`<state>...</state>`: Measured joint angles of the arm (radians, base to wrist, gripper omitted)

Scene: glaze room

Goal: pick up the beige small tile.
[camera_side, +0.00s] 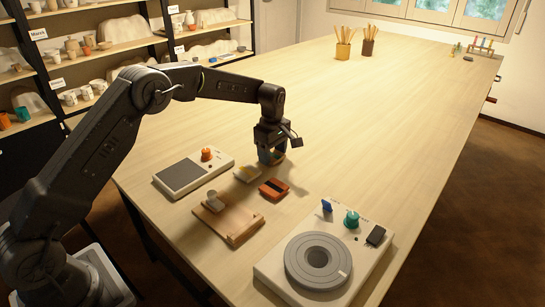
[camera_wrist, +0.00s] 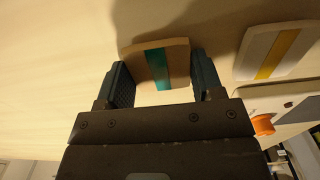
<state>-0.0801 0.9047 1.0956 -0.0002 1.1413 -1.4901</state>
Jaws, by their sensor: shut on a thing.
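The beige small tile (camera_wrist: 178,62), tan with a teal stripe across it, is between the two fingers of my gripper (camera_wrist: 160,72) in the wrist view. The gripper is shut on it, one finger at each side edge. In the side view my gripper (camera_side: 272,158) points down low over the table, and its fingers mostly hide the tile. I cannot tell whether the tile touches the table.
A pale tile with a yellow stripe (camera_side: 247,173) and an orange-red tile with a dark stripe (camera_side: 273,190) lie close by. A scale (camera_side: 180,177), a wooden board (camera_side: 231,222) and a wheel unit (camera_side: 318,262) stand nearer. The table (camera_side: 370,130) is clear to the right.

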